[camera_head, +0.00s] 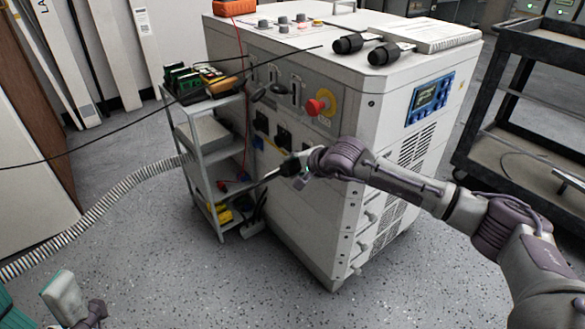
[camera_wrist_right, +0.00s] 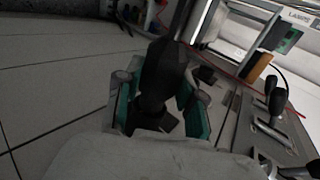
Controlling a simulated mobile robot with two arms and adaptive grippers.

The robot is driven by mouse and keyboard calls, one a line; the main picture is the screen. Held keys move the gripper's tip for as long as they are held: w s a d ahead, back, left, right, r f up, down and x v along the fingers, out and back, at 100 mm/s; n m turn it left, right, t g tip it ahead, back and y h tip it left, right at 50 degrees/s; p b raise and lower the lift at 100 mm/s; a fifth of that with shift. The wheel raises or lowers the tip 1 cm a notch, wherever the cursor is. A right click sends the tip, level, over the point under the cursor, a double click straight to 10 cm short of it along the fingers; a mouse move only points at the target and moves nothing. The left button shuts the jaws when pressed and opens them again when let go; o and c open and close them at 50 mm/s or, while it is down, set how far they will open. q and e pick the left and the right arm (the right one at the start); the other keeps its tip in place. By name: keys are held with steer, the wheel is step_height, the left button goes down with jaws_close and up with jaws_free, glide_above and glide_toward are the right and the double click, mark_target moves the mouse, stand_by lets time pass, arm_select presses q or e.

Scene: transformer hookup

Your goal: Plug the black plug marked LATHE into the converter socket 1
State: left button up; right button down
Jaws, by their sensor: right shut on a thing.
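My right gripper (camera_head: 297,166) is at the front of the white converter cabinet (camera_head: 330,215), low beside the dark sockets. In the right wrist view its teal-padded fingers (camera_wrist_right: 160,112) are shut on a black plug (camera_wrist_right: 163,72). The plug's marking cannot be read, and its prongs are not visible. Two dark square sockets show on the cabinet front, one at left (camera_head: 262,122) and one at right (camera_head: 284,137); their numbers are unreadable. The plug appears apart from both. My left gripper (camera_head: 38,301) is partly in view at the bottom left, fingers apart and empty.
A grey shelf cart (camera_head: 213,147) with tools stands close left of the sockets. A red emergency knob (camera_head: 318,105) sticks out above them. Black cables cross the left side, and a striped hose (camera_head: 95,212) lies there. A dark cart (camera_head: 525,100) stands right. Front floor is clear.

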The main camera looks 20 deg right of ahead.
steer(key=shift+w+d, duration=0.2)
steer(key=shift+d, duration=0.35)
steer(key=shift+w+d, duration=0.2)
steer(key=shift+d, duration=0.3)
steer(key=c, duration=0.6)
jaws_free()
steer(key=shift+r, duration=0.1)
steer(key=shift+d, duration=0.1)
steer(key=v, duration=1.2)
steer(key=shift+s, duration=0.1)
